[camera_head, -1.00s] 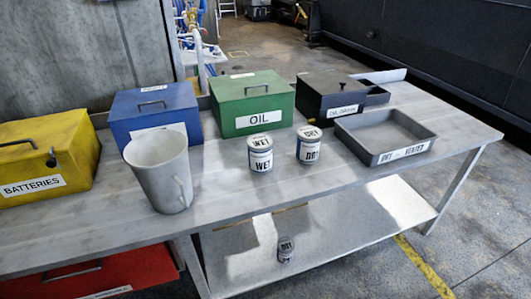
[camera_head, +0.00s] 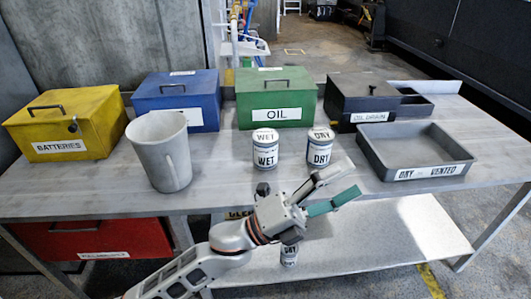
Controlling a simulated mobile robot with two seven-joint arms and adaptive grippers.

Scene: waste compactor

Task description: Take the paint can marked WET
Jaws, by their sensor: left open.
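The paint can marked WET (camera_head: 265,157) stands upright on the table, in front of the green box. A second can marked DRY (camera_head: 320,152) stands to its right with a clear gap between them. My left gripper (camera_head: 338,186) is open and empty, its fingers spread and pointing to the right. In the picture it is below the DRY can and to the lower right of the WET can, near the table's front edge, touching neither can. A third can (camera_head: 289,256) on the lower shelf is partly hidden by my arm. My right gripper is out of view.
Yellow (camera_head: 90,118), blue (camera_head: 205,95) and green (camera_head: 290,88) boxes and a dark oil drain box (camera_head: 350,88) line the back. A grey tray (camera_head: 430,173) marked DRY - VENTED sits at right. The front centre tabletop is clear.

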